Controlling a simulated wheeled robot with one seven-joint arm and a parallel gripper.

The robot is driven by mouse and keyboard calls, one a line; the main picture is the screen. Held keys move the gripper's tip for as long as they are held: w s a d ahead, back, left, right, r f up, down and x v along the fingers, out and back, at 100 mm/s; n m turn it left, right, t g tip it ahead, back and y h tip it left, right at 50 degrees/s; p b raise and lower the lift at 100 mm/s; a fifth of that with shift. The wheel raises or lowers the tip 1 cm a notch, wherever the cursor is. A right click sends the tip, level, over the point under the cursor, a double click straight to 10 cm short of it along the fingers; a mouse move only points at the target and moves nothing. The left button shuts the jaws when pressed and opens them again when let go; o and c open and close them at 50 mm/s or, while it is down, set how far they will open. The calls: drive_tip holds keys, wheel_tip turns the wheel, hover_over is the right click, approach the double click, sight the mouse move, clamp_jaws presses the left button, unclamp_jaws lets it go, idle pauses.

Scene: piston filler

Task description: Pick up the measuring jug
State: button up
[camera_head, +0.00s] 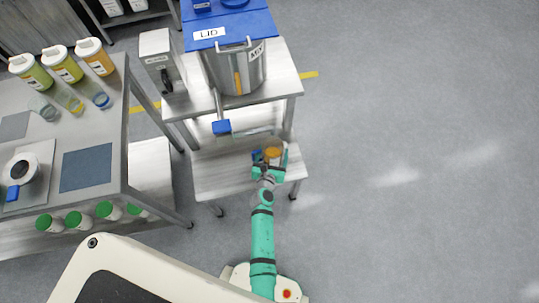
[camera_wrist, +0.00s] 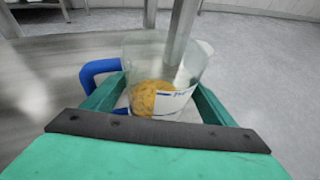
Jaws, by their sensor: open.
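The measuring jug (camera_wrist: 150,65) is clear, with a blue handle (camera_wrist: 97,72) on its left, a white label and orange-yellow contents. It stands upright in the wrist view between the two green fingers of my gripper (camera_wrist: 158,98), which are open on either side of it. Whether the fingers touch its sides cannot be told. In the head view the jug (camera_head: 272,153) shows small at my gripper (camera_head: 269,160), over the right part of the low shelf (camera_head: 220,178). A metal post or spout stands in front of or behind the jug's upper part; which is unclear.
Above the shelf, a stand carries a steel hopper (camera_head: 240,75) with a blue lid (camera_head: 229,27) and a grey box (camera_head: 160,60). A blue-ended nozzle (camera_head: 221,127) hangs near the jug. A table (camera_head: 105,140) with jars stands left. The floor to the right is clear.

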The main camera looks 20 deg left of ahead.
sight(274, 146)
drive_tip(key=shift+x, duration=1.75)
drive_tip(key=c, duration=1.2)
drive_tip(key=shift+c, duration=0.2)
drive_tip(key=shift+r, duration=0.15)
